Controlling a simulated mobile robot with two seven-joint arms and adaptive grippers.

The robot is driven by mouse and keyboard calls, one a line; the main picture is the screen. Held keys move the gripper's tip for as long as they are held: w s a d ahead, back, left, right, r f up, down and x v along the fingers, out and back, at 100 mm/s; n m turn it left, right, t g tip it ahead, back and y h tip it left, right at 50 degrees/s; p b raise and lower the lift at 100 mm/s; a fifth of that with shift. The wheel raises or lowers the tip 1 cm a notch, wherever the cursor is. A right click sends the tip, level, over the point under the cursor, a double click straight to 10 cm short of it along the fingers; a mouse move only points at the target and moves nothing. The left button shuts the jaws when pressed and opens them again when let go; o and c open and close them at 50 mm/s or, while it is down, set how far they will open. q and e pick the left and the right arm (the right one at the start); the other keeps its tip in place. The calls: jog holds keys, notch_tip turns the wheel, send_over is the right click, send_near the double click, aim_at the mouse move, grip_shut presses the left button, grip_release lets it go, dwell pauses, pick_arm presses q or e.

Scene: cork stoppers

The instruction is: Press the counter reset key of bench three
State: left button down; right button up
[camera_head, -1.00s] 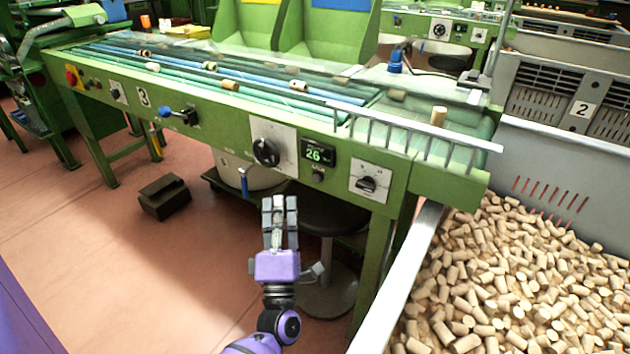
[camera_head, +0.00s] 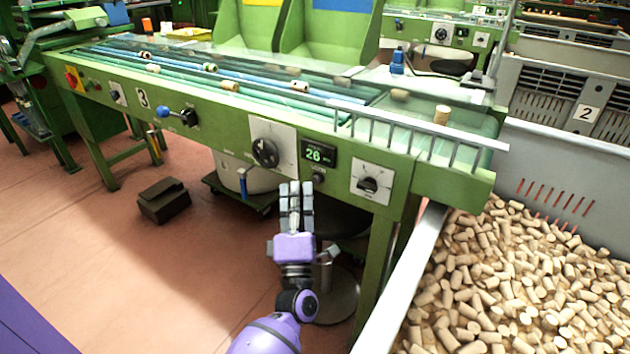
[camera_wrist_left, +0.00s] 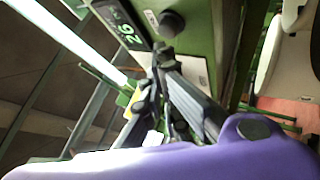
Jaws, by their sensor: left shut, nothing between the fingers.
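Bench three is the green sorting bench (camera_head: 222,133) with a number 3 plate (camera_head: 143,98). Its counter display (camera_head: 319,154) reads 26 in the head view and also shows in the wrist view (camera_wrist_left: 124,28). The counter reset key (camera_head: 318,178) is a small dark round button just below the display; it appears as a black knob in the left wrist view (camera_wrist_left: 172,24). My left gripper (camera_head: 295,184) is shut and empty, fingers pointing up toward the bench front, just left of and slightly below the key. The fingertips look apart from the key. My right gripper is out of view.
A large rotary dial (camera_head: 265,152) sits left of the display and a smaller rotary switch (camera_head: 368,186) right of it. A metal-rimmed bin of corks (camera_head: 490,270) stands at the right. A dark stool (camera_head: 342,222) is under the bench. The floor at left is mostly clear.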

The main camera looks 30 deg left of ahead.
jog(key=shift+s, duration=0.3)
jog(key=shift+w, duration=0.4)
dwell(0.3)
pick_arm(q)
jog(key=shift+w, duration=0.1)
jog(key=shift+w, duration=0.3)
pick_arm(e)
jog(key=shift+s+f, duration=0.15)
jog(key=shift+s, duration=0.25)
pick_arm(q)
jog(key=shift+w, duration=0.15)
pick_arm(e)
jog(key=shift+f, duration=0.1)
